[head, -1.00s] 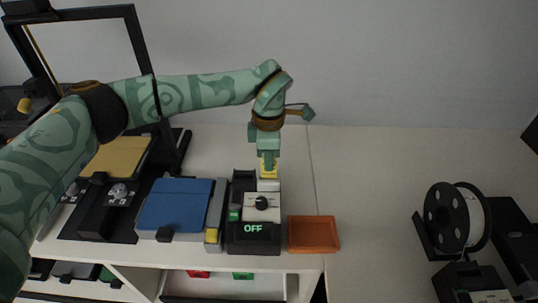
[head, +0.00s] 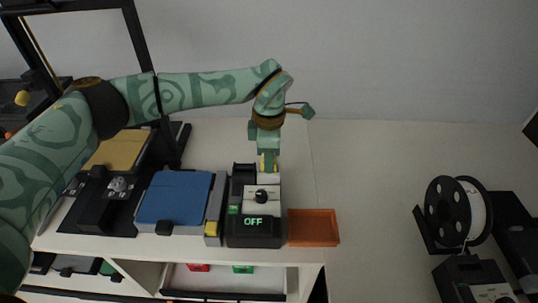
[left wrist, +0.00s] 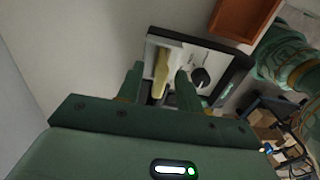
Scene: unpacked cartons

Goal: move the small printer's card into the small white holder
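The small printer (head: 253,232) is a black device with a white knob panel and a lit "OFF" display; its panel also shows in the left wrist view (left wrist: 211,61). The small white holder (head: 268,178) appears as a white block at the printer's back edge. The yellow card (left wrist: 162,70) stands between the fingers of my left gripper (left wrist: 159,84), with gaps on both sides, so the gripper looks open around it. In the head view the left gripper (head: 269,163) is right above the white holder. How deep the card sits is hidden. My right gripper is not in view.
An orange tray (head: 313,228) stands right of the printer. A blue-topped device (head: 175,197) and a larger tan-topped device (head: 122,150) are to the left. A filament spool (head: 447,210) is at far right. The surface between tray and spool is clear.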

